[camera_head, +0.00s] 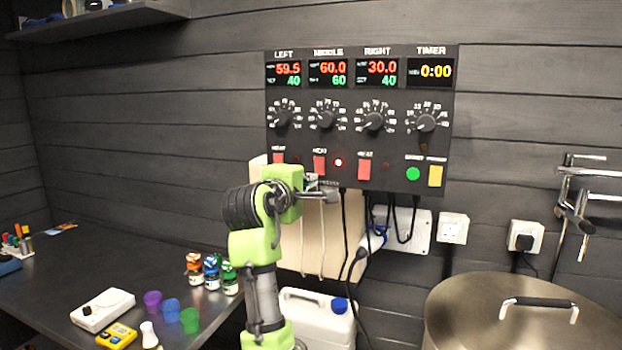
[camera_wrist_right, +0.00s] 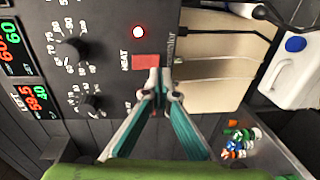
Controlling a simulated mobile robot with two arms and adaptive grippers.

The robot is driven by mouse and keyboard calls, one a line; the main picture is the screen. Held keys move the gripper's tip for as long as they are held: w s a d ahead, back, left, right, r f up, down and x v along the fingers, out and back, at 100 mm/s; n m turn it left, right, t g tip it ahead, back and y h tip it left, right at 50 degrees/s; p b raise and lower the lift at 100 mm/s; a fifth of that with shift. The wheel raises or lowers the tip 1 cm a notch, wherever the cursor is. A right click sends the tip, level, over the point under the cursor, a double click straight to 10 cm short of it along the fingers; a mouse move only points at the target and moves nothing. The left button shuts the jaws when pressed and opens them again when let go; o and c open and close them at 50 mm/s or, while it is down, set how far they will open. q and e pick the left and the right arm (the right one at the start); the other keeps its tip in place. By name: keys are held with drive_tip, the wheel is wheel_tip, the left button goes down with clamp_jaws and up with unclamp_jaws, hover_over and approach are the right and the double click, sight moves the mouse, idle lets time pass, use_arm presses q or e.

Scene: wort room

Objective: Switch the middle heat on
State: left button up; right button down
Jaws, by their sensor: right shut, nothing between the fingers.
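The control panel (camera_head: 394,142) hangs on the dark plank wall, with red heat switches under the left, middle and right knobs. The middle heat switch (camera_head: 319,165) also shows in the right wrist view (camera_wrist_right: 146,61). The lamp (camera_head: 338,162) beside it glows bright; the right heat lamp (camera_head: 386,167) is dark. The middle display (camera_head: 328,73) reads 60.0 over 60. My right gripper (camera_head: 332,195) is shut and empty, just below the middle switch. In the wrist view its fingertips (camera_wrist_right: 166,84) are close to the switch; contact cannot be told. My left gripper is out of view.
Cables hang from the panel's lower edge beside my right gripper, in front of a beige board (camera_head: 328,250). A large metal pot (camera_head: 470,320) stands at the lower right. A white canister (camera_head: 318,308) stands below. Small bottles and cups are on the left table (camera_head: 60,285).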

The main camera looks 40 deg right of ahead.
use_arm(q)
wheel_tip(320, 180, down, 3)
drive_tip(key=b, duration=0.3)
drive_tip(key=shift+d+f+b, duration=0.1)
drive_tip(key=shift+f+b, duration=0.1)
drive_tip(key=shift+b, duration=0.1)
use_arm(e)
drive_tip(key=s+a+f, duration=0.1)
drive_tip(key=s+a, duration=0.3)
drive_tip(key=a, duration=0.4)
drive_tip(key=shift+f, duration=0.35)
drive_tip(key=shift+s+a, duration=0.15)
